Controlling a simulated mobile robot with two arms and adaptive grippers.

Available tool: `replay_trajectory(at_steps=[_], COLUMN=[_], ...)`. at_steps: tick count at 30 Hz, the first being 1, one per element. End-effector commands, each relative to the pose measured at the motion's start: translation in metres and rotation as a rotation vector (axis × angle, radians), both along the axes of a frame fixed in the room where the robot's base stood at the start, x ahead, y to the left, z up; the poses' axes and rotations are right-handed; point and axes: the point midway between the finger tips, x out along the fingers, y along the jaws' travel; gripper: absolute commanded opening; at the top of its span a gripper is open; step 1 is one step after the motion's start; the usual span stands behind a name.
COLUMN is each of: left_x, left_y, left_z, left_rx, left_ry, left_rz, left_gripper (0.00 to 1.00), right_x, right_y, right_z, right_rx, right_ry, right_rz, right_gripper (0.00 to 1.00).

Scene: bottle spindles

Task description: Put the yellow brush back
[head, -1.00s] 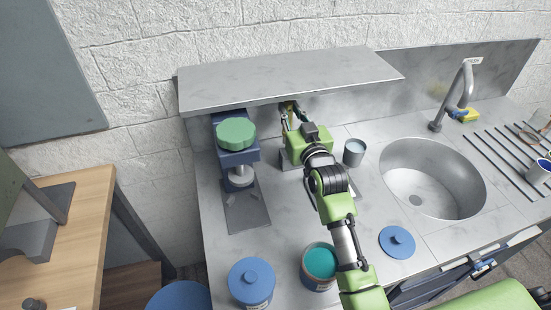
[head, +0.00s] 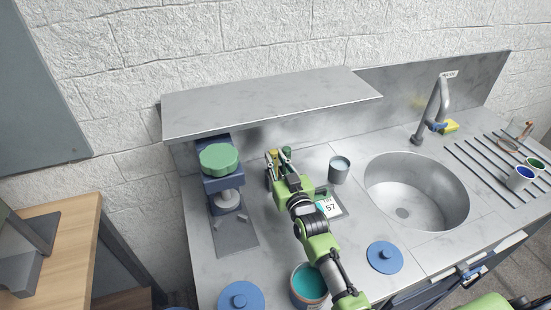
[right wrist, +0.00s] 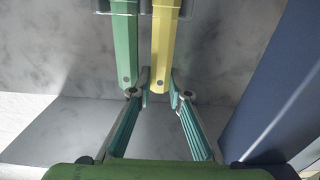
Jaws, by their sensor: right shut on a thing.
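The yellow brush (head: 274,157) shows in the head view only as a small yellow piece at my right fingertips, below the shelf. In the right wrist view its yellow six-sided handle (right wrist: 163,45) points down, its end between the fingertips. My right gripper (head: 277,163), also in the right wrist view (right wrist: 160,92), is shut on it. A green handle (right wrist: 124,50) hangs close beside it on the left, by the left fingertip; it shows in the head view too (head: 287,152). The bristles are hidden. My left gripper is not in view.
A blue machine with a green knob (head: 219,158) stands left of the gripper, under the shelf (head: 270,100). A grey cup (head: 339,171) and a display pad (head: 329,206) are right. A teal-filled pot (head: 309,284) is in front. The sink (head: 417,190) lies further right.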

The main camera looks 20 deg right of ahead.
Motion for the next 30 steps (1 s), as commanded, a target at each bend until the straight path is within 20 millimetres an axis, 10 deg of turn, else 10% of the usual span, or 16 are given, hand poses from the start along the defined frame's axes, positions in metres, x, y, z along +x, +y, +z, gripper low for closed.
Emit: replay_trajectory(at_steps=[2,3,15,30], left_x=[0.0,0.0,0.0,0.0], left_y=[0.0,0.0,-0.001,-0.002], left_z=[-0.003,-0.002,0.002,0.053], left_rx=[0.0,0.0,-0.001,-0.002], left_ry=[0.0,0.0,0.0,0.0], left_rz=[0.0,0.0,-0.001,-0.002], left_gripper=[0.4,0.4,0.4,0.4], right_x=[0.0,0.0,0.0,-0.093], right_y=[0.0,0.0,0.0,-0.003], right_z=[-0.004,-0.003,0.004,0.004], right_rx=[0.0,0.0,0.0,-0.001], right_ry=[0.0,0.0,-0.001,0.005], right_rz=[0.0,0.0,0.0,0.001], right_gripper=[0.0,0.24,0.24,0.24])
